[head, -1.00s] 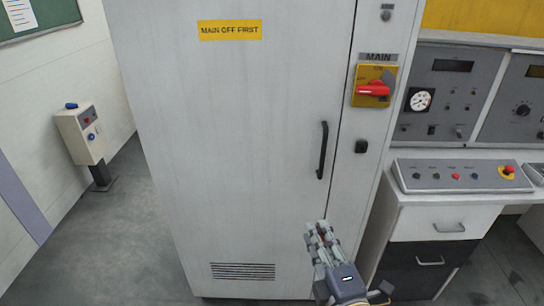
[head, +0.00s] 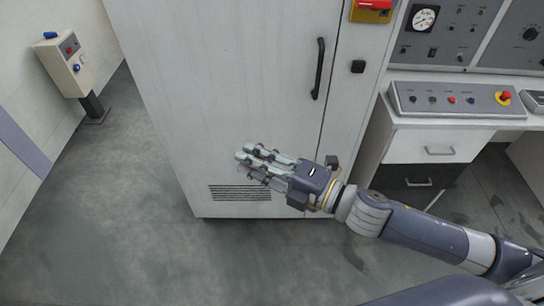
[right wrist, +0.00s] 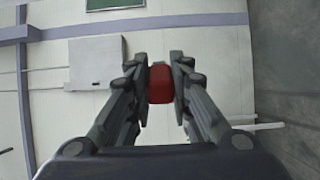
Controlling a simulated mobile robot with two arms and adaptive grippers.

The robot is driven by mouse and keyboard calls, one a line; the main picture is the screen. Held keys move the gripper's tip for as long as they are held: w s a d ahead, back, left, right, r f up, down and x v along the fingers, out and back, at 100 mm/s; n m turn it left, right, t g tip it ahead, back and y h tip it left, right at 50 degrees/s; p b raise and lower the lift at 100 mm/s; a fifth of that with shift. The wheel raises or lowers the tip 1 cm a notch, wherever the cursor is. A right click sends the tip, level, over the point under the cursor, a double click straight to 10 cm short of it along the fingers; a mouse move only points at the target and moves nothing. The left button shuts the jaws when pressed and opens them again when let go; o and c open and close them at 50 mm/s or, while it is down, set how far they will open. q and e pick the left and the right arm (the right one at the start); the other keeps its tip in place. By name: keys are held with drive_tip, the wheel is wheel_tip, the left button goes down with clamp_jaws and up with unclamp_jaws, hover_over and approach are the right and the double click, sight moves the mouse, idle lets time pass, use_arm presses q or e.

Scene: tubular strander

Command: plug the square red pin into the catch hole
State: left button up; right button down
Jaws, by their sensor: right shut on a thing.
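The red pin (right wrist: 160,84) shows in the right wrist view between the two fingers of my right gripper (head: 246,160), which is shut on it. In the head view the pin cannot be made out among the fingers. My right gripper is in front of the lower part of the grey cabinet door (head: 230,90), above its vent, pointing left. A small black square fitting (head: 358,67) is on the cabinet front right of the door handle. I cannot tell whether it holds the catch hole. My left gripper is not in view.
The cabinet has a black handle (head: 319,69) and a red switch lever (head: 374,3) at the top. A control desk (head: 455,100) with drawers stands to the right. A post-mounted box (head: 68,66) stands at the left wall. The floor (head: 120,220) between is clear.

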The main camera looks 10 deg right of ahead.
drive_tip(key=shift+a+r+n+g+y, duration=0.15)
drive_tip(key=shift+a+n+g+y, duration=0.65)
drive_tip(key=shift+a+g, duration=0.35)
drive_tip(key=shift+a+r+n+g+y, duration=0.1)
drive_tip(key=shift+a+n+g+y, duration=0.65)
drive_tip(key=shift+a+g, duration=0.35)
wheel_tip(320, 180, up, 10)
drive_tip(key=w+a+m+t+h, duration=0.2)
drive_tip(key=m+t+h, duration=0.8)
drive_tip(key=h, duration=0.6)
drive_tip(key=shift+m, duration=1.25)
drive_tip(key=shift+f, duration=0.15)
drive_tip(key=s+d+f+n+g+y, duration=0.1)
drive_tip(key=f+n+g+y, duration=0.2)
drive_tip(key=n+g+y, duration=0.2)
drive_tip(key=s+d+f+n+g+y, duration=0.1)
drive_tip(key=d+f+n+g+y, duration=0.1)
drive_tip(key=n+g+y, duration=0.4)
drive_tip(key=s+d+f+n+g+y, duration=0.1)
drive_tip(key=d+f+n+g+y, duration=0.1)
drive_tip(key=f+n+g+y, duration=0.2)
drive_tip(key=shift+f+n+g+y, duration=0.2)
drive_tip(key=shift+n+g+y, duration=0.35)
drive_tip(key=shift+y, duration=0.2)
drive_tip(key=shift+f+n+g+y, duration=0.15)
drive_tip(key=shift+n+g+y, duration=0.25)
drive_tip(key=shift+n+y, duration=0.25)
